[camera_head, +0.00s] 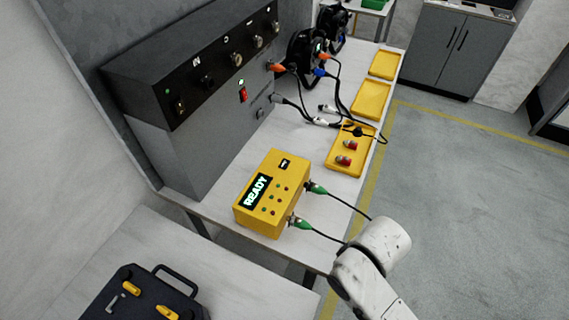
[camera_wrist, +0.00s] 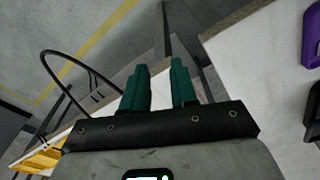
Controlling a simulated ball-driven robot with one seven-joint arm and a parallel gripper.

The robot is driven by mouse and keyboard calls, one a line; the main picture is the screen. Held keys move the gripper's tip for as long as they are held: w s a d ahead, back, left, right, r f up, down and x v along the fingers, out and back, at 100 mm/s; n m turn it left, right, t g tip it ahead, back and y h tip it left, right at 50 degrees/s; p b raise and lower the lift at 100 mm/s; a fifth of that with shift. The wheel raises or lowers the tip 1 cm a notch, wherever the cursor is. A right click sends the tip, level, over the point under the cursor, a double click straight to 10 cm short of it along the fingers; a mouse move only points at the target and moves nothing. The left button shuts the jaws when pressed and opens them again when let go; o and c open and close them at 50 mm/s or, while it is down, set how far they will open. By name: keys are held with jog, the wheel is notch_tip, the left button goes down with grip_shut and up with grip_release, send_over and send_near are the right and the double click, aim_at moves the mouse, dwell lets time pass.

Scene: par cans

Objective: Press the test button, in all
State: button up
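A yellow tester box (camera_head: 263,222) stands on the white bench, with a lit display (camera_head: 257,190) reading "READY". Small red and green buttons or lights (camera_head: 275,197) sit on its top face. I cannot tell which one is the test button. Two green plugs (camera_head: 317,188) with black cables are in its right side. My gripper (camera_wrist: 160,87) shows in the wrist view with its two green fingers apart and nothing between them. It points past the bench edge towards the floor, away from the box. The head view shows my white arm right of the box, but not the fingers.
A large grey cabinet (camera_head: 225,125) with knobs and a red switch stands behind the box. Yellow trays (camera_head: 370,100), cables and black lamps (camera_head: 305,55) fill the far bench. A dark case (camera_head: 140,300) lies at lower left. Floor (camera_head: 460,200) at right is clear.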

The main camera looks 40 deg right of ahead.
grip_shut()
dwell(1.3)
